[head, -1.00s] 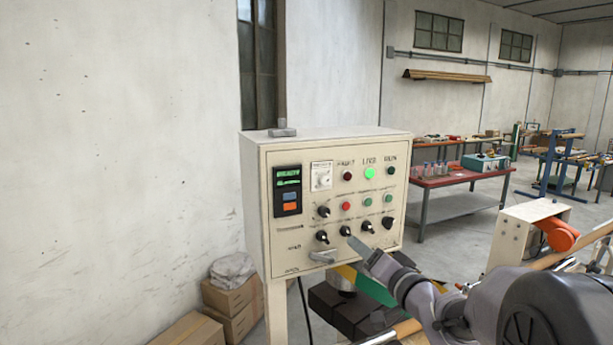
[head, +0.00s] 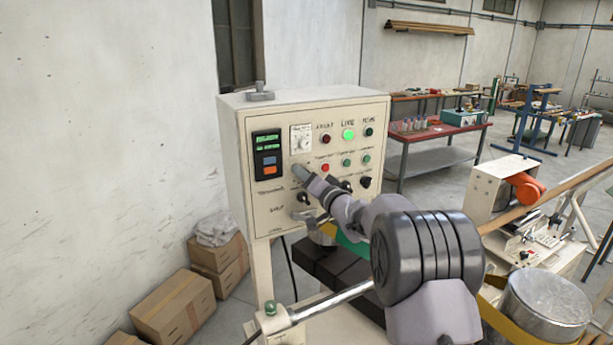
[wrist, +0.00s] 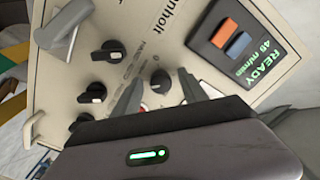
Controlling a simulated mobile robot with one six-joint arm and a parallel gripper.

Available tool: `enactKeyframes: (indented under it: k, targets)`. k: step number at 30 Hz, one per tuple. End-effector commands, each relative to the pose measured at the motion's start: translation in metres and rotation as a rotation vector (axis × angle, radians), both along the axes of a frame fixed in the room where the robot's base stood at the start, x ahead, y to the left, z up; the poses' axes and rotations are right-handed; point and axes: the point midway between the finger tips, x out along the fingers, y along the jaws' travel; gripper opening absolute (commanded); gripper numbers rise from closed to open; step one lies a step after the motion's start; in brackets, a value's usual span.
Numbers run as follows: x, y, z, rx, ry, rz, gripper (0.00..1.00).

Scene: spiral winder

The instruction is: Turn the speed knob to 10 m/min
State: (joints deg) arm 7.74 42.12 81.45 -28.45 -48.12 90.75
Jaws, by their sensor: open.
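The cream control cabinet (head: 285,215) carries several black knobs, lamps and a small display (head: 268,140). In the wrist view the display (wrist: 262,60) shows green READY and a line that looks like 45 m/min. My gripper (wrist: 161,77) is open, with one finger on each side of a black knob (wrist: 160,82) near the display. The knob's labels are too small to read, so I cannot tell for sure that it is the speed knob. Contact is not visible. In the head view my gripper (head: 301,172) is at the panel and hides that knob.
Other black knobs (wrist: 108,51) sit close by on the panel, and a metal handle (head: 304,214) is low on its front. Cardboard boxes (head: 172,305) stand on the floor at left. A red workbench (head: 430,133) is behind at right.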

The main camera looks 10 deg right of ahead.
Motion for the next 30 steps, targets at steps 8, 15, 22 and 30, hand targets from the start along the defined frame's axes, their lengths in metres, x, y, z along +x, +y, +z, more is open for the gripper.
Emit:
enactKeyframes:
  k: [8,15,22,30]
  targets:
    - [0.0004,0.0002,-0.0001,0.0,0.0,0.0,0.4]
    - [0.0002,0.0001,-0.0001,0.0,0.0,0.0,0.0]
    - [0.0002,0.0001,-0.0007,-0.014,-0.005,0.0,0.0]
    - [0.0002,0.0,-0.0033,-0.14,-0.046,0.001,0.0]
